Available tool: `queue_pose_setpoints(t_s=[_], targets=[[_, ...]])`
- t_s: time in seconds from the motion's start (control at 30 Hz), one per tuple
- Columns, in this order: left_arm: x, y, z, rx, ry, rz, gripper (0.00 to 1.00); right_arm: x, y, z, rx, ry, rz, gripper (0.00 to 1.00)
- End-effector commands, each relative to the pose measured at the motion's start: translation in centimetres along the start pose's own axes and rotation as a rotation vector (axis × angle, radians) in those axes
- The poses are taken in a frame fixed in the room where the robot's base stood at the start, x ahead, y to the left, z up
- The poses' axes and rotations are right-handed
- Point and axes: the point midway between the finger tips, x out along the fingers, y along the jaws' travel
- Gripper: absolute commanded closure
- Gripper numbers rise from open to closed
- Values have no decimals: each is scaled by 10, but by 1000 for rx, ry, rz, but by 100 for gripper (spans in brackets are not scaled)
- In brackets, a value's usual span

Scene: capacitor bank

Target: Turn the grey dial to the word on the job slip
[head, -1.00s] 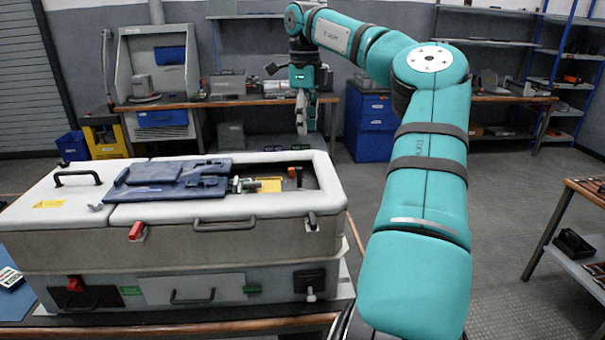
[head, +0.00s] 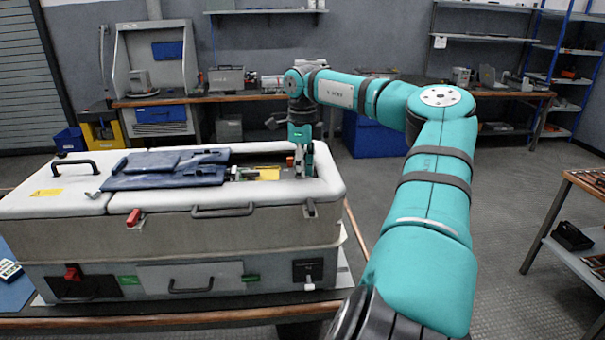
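A grey and white capacitor bank case (head: 180,235) stands on the bench at the left, with an opening at the right part of its top. A yellow piece (head: 266,173) shows inside the opening; I cannot read any writing on it. I cannot make out the grey dial or the job slip for certain. My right gripper (head: 303,174) points down at the right end of the opening, with its fingertips low over or in it. Its fingers are too small to tell open from shut. My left gripper is out of view.
A folded dark blue cover (head: 165,172) lies on the case top, left of the opening. The case has a black handle (head: 222,211) and a red latch (head: 134,217) in front. A side table (head: 571,230) stands at the right, with clear floor between.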

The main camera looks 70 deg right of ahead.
Motion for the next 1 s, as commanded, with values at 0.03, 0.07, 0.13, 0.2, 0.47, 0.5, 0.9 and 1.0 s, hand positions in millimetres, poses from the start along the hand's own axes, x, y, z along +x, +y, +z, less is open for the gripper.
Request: queue_pose_setpoints(t_s=[0.03, 0.07, 0.13, 0.2, 0.47, 0.5, 0.9, 1.0], targets=[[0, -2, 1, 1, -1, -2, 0, 5, 0, 0, -1, -1, 1, 81], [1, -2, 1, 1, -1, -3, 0, 7, 0, 0, -1, -1, 1, 81], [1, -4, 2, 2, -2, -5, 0, 11, 0, 0, -1, 0, 1, 81], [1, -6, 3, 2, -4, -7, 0, 13, 0, 0, -1, 0, 1, 81], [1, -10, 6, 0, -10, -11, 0, 13, 0, 0, -1, 0, 1, 84], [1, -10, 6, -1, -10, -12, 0, 13, 0, 0, -1, 0, 1, 89], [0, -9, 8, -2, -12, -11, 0, 12, 0, 0, 5, 0, 0, 100], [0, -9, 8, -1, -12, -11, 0, 12, 0, 0, 23, 0, -1, 100]])
